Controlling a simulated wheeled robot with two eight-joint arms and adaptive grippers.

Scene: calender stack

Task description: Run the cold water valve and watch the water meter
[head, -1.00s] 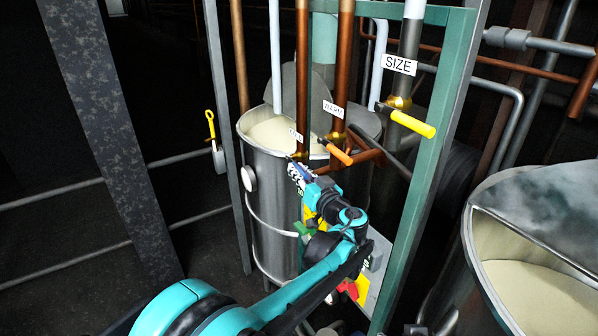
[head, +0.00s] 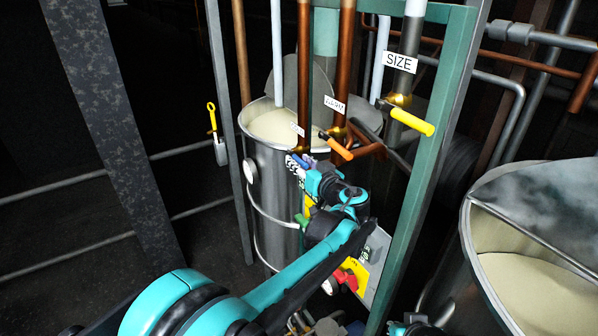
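The left copper pipe, with a small tilted label (head: 298,131) I cannot read clearly, comes down in front of the metal vat. A blue handle (head: 294,164) shows at its lower end, partly hidden by my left gripper. My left gripper (head: 300,165) is at this handle, its striped fingers beside or around it; whether they are closed on it I cannot tell. A round white dial (head: 250,172) is on the vat's left side and may be the meter. Part of another round dial (head: 330,285) shows below my arm.
An orange handle (head: 335,146) and a yellow handle (head: 412,121) under the SIZE label (head: 399,62) stick out close to the right. A green post (head: 424,190) stands right of the pipes. A second vat (head: 530,185) fills the lower right.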

